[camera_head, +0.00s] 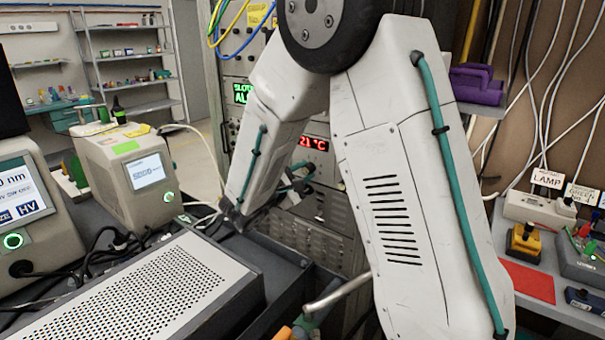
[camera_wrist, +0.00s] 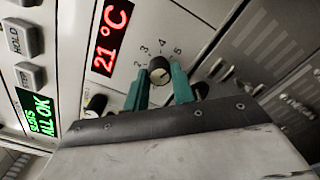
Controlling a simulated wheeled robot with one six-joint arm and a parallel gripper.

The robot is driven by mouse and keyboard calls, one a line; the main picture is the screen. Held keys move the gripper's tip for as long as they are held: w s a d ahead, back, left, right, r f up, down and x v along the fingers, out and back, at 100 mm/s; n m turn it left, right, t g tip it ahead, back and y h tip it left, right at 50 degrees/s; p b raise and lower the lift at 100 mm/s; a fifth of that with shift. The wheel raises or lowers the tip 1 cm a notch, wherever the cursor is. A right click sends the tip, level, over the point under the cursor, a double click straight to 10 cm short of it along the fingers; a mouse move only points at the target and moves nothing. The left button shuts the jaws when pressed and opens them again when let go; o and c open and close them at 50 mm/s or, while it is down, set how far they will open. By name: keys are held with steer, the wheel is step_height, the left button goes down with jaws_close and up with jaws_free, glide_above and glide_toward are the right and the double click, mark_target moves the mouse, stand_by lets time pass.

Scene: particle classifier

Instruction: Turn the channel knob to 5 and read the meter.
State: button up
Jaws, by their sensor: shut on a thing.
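In the wrist view, a dark round channel knob (camera_wrist: 159,69) sits on a pale panel, with the numbers 2, 3, 4 and 5 printed around it. I cannot clearly tell which number its pointer faces. The two teal fingers of my gripper (camera_wrist: 160,76) stand on either side of the knob, shut on it. A red lit display (camera_wrist: 111,36) beside the knob reads 21 °C. The same display (camera_head: 313,143) shows in the head view, partly covered by my arm. In the head view the knob is hidden behind my arm.
Another dark knob (camera_wrist: 96,104) is left of my gripper. HOLD and STEP buttons and a green ALL OK display (camera_wrist: 37,112) lie farther left. In the head view, a perforated grey box (camera_head: 160,295) stands in front, and a bench with a red sheet (camera_head: 527,280) is right.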

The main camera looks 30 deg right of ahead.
stand_by(0.5)
steer(key=o, duration=1)
steer(key=v, duration=0.8)
